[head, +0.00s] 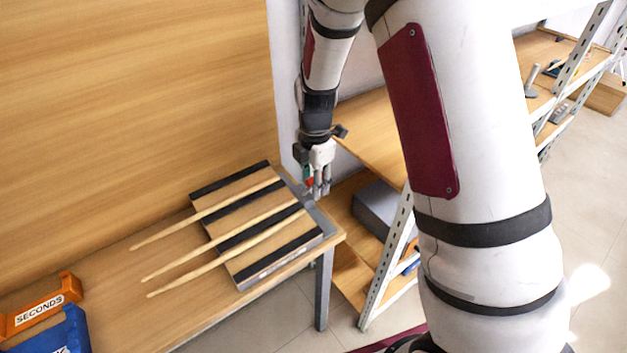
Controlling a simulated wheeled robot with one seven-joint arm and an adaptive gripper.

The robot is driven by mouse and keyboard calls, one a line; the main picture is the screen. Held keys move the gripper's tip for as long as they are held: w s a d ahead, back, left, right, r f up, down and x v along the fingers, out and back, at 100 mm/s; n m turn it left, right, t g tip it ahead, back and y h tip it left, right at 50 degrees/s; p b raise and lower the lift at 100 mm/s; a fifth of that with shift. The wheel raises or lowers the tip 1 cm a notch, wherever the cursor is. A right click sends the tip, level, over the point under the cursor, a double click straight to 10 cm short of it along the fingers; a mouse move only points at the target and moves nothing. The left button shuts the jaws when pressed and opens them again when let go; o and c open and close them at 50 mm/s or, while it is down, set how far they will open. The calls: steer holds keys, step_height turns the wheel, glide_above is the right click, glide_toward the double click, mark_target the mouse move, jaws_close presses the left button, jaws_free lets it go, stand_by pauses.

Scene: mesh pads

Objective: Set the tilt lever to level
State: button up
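A wooden platform with black strips (228,237) lies on the bench, with three long wooden sticks (215,243) across it, their left ends overhanging. My gripper (319,190) points down at the platform's far right corner. A small red part (309,182) shows just beside its fingers, perhaps the tilt lever's handle; most of it is hidden. I cannot tell whether the fingers touch it or are closed around it. A grey metal piece (318,218) runs along the platform's right edge below the gripper. The lever's position cannot be read.
An orange bin labelled SECONDS (40,308) and a blue bin (58,335) stand at the bench's near left. A wooden panel (130,90) rises behind the bench. Metal shelving with a grey box (377,222) stands to the right. My arm covers much of the right side.

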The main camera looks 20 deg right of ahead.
steer(key=shift+c, duration=0.3)
jaws_close()
steer(key=shift+s+f, duration=0.1)
stand_by(0.5)
steer(key=w+a+g+h+b, duration=0.1)
steer(key=w+a+b, duration=0.3)
steer(key=w+b, duration=0.5)
steer(key=shift+w+g, duration=0.8)
steer(key=shift+w, duration=0.95)
